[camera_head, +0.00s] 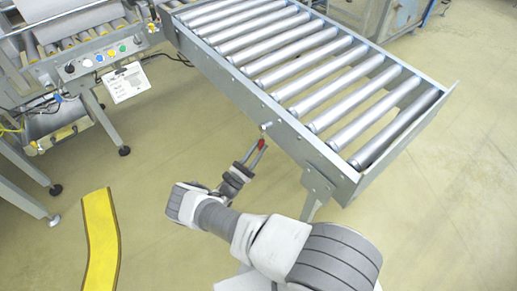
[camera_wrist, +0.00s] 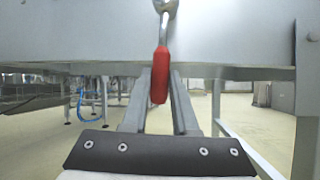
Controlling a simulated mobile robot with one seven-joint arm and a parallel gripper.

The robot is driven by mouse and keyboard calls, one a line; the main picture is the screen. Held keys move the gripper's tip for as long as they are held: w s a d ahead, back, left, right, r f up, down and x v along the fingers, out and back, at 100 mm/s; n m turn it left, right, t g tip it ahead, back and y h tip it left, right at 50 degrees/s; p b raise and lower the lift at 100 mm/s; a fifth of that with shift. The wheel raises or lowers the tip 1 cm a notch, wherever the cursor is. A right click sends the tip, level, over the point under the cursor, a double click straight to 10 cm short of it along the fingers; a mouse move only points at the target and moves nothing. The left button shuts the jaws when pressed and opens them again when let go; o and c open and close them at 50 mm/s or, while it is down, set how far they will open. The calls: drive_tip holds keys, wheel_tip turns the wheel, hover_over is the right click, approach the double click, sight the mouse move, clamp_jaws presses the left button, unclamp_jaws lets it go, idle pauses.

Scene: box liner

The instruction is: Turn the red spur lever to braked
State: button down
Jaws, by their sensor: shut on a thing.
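The red spur lever (camera_wrist: 159,76) hangs down from a metal pivot on the side rail of the roller conveyor, its red grip at the lower end. In the head view the red grip (camera_head: 261,144) shows small at the rail's near side. My gripper (camera_head: 257,147) reaches up to it from below. In the wrist view my gripper (camera_wrist: 160,84) has its two fingers on either side of the red grip, shut on it. The fingertips partly lie behind the grip, and their exact contact is hard to see.
The roller conveyor (camera_head: 282,117) runs from upper left to lower right, with a support leg (camera_head: 313,205) below it. A control panel with buttons (camera_head: 100,58) stands at upper left. A yellow floor strip (camera_head: 100,240) lies at lower left. The floor to the right is clear.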

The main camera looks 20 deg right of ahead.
drive_tip(key=c, duration=0.7)
unclamp_jaws()
drive_tip(key=shift+v, duration=3.7)
